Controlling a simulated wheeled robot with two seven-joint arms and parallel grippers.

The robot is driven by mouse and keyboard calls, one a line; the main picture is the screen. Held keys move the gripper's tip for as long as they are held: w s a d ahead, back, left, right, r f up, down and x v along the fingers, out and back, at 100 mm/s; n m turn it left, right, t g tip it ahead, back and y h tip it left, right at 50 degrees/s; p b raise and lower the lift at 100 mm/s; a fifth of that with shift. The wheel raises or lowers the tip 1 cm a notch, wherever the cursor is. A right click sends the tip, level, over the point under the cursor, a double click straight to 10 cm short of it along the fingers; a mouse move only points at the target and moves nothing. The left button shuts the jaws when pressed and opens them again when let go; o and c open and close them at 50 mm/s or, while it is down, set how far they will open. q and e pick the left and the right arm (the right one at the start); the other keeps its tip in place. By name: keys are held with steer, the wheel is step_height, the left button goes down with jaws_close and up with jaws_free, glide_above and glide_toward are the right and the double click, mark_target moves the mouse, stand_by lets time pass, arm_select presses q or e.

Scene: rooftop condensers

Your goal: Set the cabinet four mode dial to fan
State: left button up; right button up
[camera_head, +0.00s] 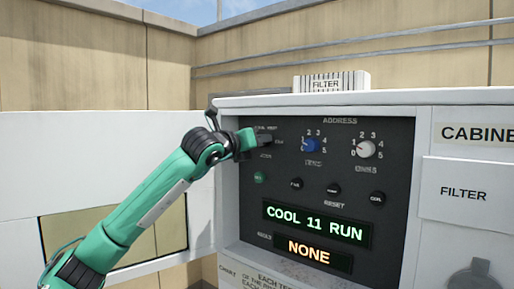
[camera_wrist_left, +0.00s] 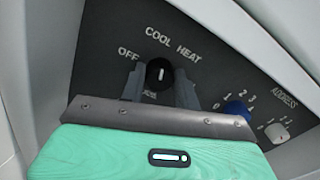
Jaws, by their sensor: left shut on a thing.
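The black mode dial (camera_wrist_left: 159,72) is on the dark control panel (camera_head: 395,205), with OFF, COOL and HEAT printed around it. A label below it is mostly hidden by my gripper. My left gripper (camera_head: 258,141) reaches the panel's upper left. In the left wrist view its two grey fingers (camera_wrist_left: 160,84) are shut on the dial, one on each side. The dial's white mark points up, roughly toward COOL. The green display (camera_head: 314,223) reads COOL 11 RUN. My right gripper is out of view.
A blue address knob (camera_head: 311,145) and a white one (camera_head: 365,149) are right of the dial. Several small buttons, one green (camera_head: 260,177), sit below. An open white door (camera_head: 100,165) with a window stands left. A FILTER box (camera_head: 332,82) lies on top.

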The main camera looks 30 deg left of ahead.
arm_select(q)
steer(key=m+b, duration=0.1)
steer(key=m, duration=0.6)
steer(key=m+b, duration=0.1)
steer(key=m, duration=0.6)
steer(key=m+b, duration=0.1)
steer(key=m, duration=0.6)
steer(key=shift+s+r+m, duration=0.15)
steer(key=shift+r+m, duration=0.1)
steer(key=shift+m, duration=0.15)
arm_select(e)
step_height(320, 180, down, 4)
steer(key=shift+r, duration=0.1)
arm_select(q)
steer(key=shift+a+r, duration=0.1)
steer(key=o, duration=0.9)
steer(key=shift+o, duration=0.4)
steer(key=shift+w+f, duration=0.2)
steer(key=shift+f, duration=0.1)
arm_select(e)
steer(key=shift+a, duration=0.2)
arm_select(q)
steer(key=shift+s, duration=0.1)
